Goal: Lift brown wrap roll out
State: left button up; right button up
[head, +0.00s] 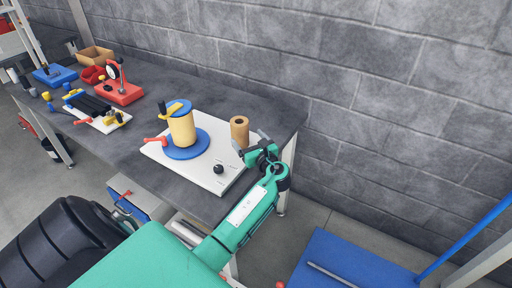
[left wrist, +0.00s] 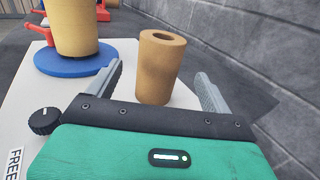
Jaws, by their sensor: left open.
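The brown wrap roll (head: 240,131) stands upright at the right edge of a white base plate (head: 222,182) on the grey bench. It shows its open top hole in the left wrist view (left wrist: 160,68). My left gripper (head: 253,144) is at the near side of the roll, its arm reaching in from below. In the left wrist view its two grey fingers (left wrist: 162,82) are spread, one on each side of the roll, with gaps between them and it. The roll's lower end is partly hidden behind the gripper body. My right gripper is not in view.
A yellow roll (head: 182,130) stands on a blue disc (head: 187,146) on the same plate, near a black knob (head: 218,169). A red stand with a dial (head: 118,88) and other fixtures are further left. A grey block wall (head: 370,90) rises behind the bench.

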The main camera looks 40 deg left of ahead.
aim_at(244, 133)
pick_arm(q)
jog(key=x, duration=0.6)
jog(key=shift+a, duration=0.1)
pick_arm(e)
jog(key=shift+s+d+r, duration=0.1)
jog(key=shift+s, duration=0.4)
